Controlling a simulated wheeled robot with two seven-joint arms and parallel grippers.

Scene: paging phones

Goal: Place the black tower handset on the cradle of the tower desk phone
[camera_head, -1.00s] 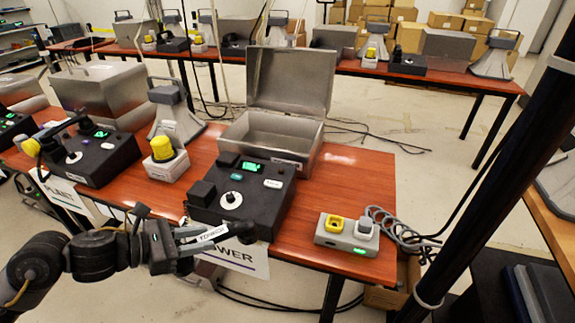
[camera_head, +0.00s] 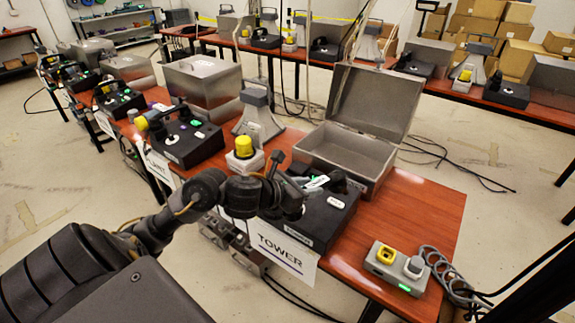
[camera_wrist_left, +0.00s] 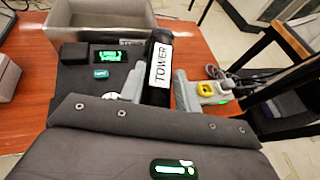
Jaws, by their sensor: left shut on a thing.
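The black tower handset, with a white TOWER label, is held upright in the wrist picture (camera_wrist_left: 159,50), and its labelled side shows in the head view (camera_head: 317,183). My left gripper (camera_head: 308,188) is shut on it; its grey fingers stand either side of the handset in the wrist view (camera_wrist_left: 159,92). The black tower desk phone (camera_head: 318,224) lies under the gripper on the red table. Its green display and black cradle block (camera_wrist_left: 82,56) show left of the handset in the wrist view. The gripper hides part of the phone. Height above the cradle is unclear. My right gripper is out of view.
An open grey metal box (camera_head: 350,150) stands behind the phone. A yellow-topped grey unit (camera_head: 244,155) is left of it. A grey box with a yellow plug (camera_head: 395,268) and coiled cable lies right. Bare red tabletop (camera_head: 425,215) lies between them.

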